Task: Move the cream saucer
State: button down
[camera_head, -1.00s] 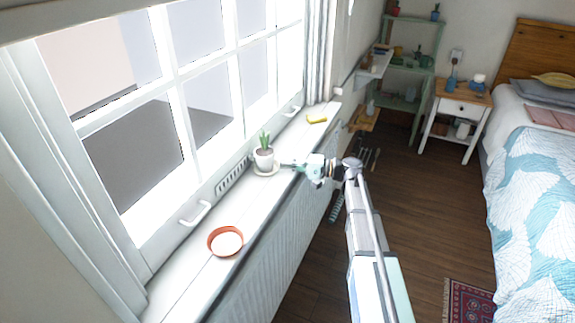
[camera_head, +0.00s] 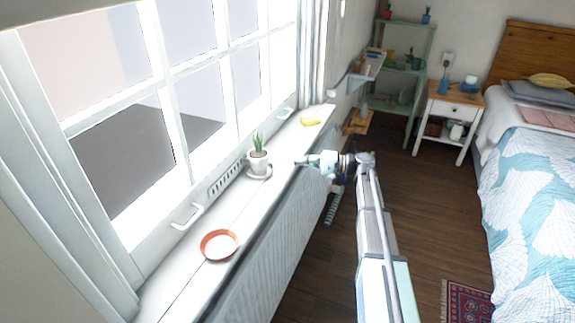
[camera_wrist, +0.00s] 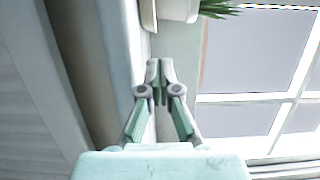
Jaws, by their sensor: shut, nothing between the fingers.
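The cream saucer (camera_head: 266,176) lies on the white windowsill in the head view, under a white pot with a green plant (camera_head: 258,160). Part of the saucer is hidden by the pot. In the wrist view, the saucer's pale edge (camera_wrist: 148,16) shows at the top beside the pot (camera_wrist: 178,9). My gripper (camera_head: 298,162) is at the sill's room-side edge, right of the saucer and apart from it. Its fingers (camera_wrist: 159,70) are shut with nothing between them.
A yellow item (camera_head: 310,122) lies farther along. The window handle (camera_head: 187,217) juts over the sill. A ribbed radiator (camera_head: 262,262) is below. Bare sill lies between dish and saucer.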

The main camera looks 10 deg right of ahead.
jog(key=v, duration=0.4)
jog(key=shift+s+d+b, duration=0.1)
jog(key=shift+d+b, duration=0.2)
jog(key=shift+d, duration=0.05)
